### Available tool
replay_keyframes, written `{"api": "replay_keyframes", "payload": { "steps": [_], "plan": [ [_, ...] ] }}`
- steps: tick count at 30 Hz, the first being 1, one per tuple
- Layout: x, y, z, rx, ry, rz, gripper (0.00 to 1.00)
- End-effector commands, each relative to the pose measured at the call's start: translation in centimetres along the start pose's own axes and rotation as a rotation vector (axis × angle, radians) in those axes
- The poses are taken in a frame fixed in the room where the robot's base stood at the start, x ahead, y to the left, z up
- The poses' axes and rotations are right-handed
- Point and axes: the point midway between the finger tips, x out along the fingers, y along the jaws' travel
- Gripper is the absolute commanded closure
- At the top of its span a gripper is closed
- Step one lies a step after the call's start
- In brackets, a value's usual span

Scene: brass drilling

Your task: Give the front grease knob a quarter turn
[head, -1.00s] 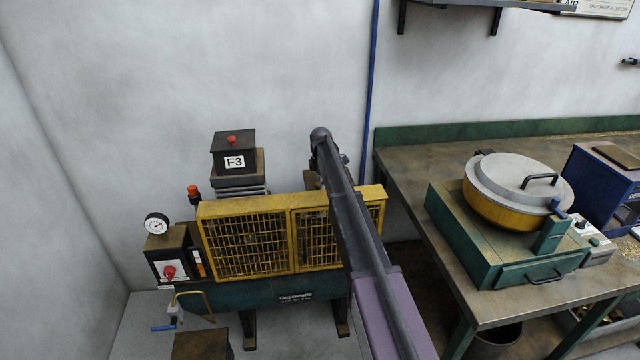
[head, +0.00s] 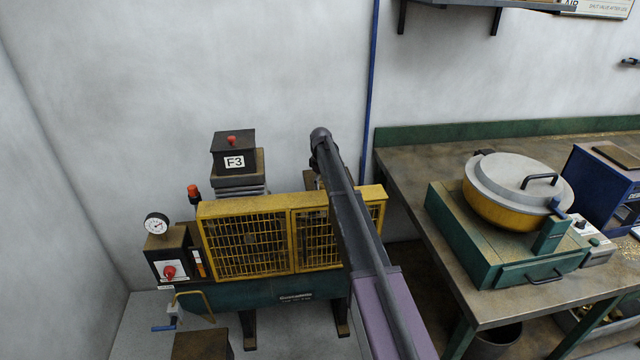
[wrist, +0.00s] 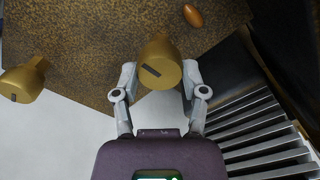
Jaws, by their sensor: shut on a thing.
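In the wrist view, a brass grease knob (wrist: 160,62) with a dark slot mark on its face sits between the two grey fingers of my gripper (wrist: 158,80). The gripper is shut on this knob, with a finger at each side. A second brass knob (wrist: 24,80) of the same kind, also with a dark mark, stands to the left and is untouched. In the head view, my arm reaches over the yellow guard (head: 247,240) of the machine. The gripper and the knobs are hidden there.
The wrist view shows a worn brown metal block (wrist: 95,50), an orange oval piece (wrist: 193,15) and grey fins (wrist: 262,140) close on the right. In the head view, a workbench (head: 420,190) with a round-lidded yellow bowl (head: 515,185) stands right.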

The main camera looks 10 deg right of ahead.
Motion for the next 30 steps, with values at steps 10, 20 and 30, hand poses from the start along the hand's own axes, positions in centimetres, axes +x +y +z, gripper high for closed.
{"api": "replay_keyframes", "payload": {
  "steps": [10, 20, 30],
  "plan": [
    [0.07, -0.25, 0.27, 0.032, -0.006, -0.005, 0.92],
    [0.06, -0.23, 0.20, 0.030, -0.005, -0.004, 0.08],
    [0.02, -0.13, 0.04, 0.029, -0.002, -0.001, 0.08]
  ]
}}
